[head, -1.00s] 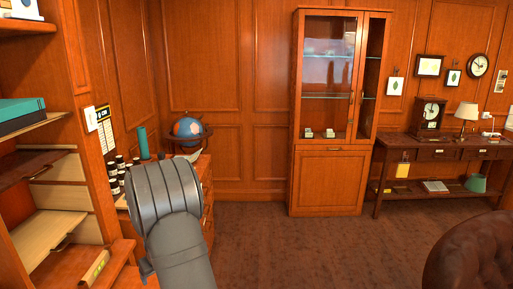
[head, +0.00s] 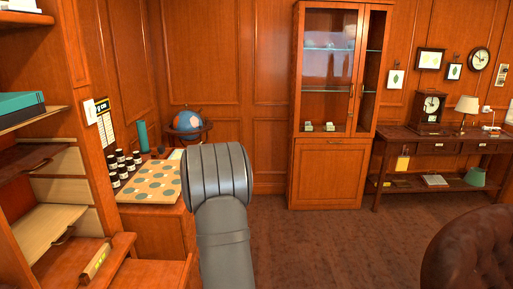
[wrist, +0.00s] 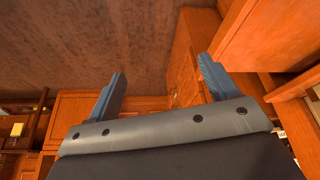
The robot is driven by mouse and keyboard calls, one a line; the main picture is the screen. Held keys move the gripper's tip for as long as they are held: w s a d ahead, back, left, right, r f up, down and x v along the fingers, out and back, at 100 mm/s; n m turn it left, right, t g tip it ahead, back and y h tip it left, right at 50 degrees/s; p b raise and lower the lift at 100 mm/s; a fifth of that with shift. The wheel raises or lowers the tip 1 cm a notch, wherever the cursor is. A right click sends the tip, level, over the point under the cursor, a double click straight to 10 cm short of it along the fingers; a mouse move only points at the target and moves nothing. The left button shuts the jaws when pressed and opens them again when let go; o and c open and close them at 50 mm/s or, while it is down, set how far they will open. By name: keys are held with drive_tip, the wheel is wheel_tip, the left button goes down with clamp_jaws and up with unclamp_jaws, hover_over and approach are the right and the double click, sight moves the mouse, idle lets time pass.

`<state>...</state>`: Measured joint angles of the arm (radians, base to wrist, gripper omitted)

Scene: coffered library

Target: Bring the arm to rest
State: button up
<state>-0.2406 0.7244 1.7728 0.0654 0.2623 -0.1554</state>
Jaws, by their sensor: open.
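My gripper (wrist: 160,90) shows in the wrist view with its two blue-grey fingers spread apart. Nothing is between the fingers; past them are brown carpet and wooden furniture fronts. In the head view my grey arm rises at the lower middle, in front of the right side of a wooden cabinet (head: 158,235). The gripper itself cannot be seen in the head view.
A spotted board (head: 152,182) and several small dark jars (head: 118,170) are on the cabinet top, with a globe (head: 187,122) behind. Shelves stand at left, a glass cabinet (head: 335,170) at the back, a leather chair (head: 475,250) at lower right. Carpet between is clear.

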drive_tip(key=s+d+f+m, duration=0.1)
drive_tip(key=s+d, duration=0.1)
drive_tip(key=d, duration=0.4)
drive_tip(key=s+d+f+m+h, duration=0.1)
drive_tip(key=s+d+m, duration=0.1)
drive_tip(key=d, duration=0.4)
drive_tip(key=shift+d, duration=0.2)
drive_tip(key=shift+a+f, duration=0.1)
drive_tip(key=w+a+r+n+y, duration=0.1)
drive_tip(key=w+a+r+n, duration=0.1)
drive_tip(key=a, duration=0.8)
drive_tip(key=w+a+r+n, duration=0.2)
drive_tip(key=a+n, duration=0.1)
drive_tip(key=a, duration=0.7)
drive_tip(key=shift+w+a+y, duration=0.15)
drive_tip(key=shift+w+y, duration=0.15)
drive_tip(key=shift+y, duration=0.1)
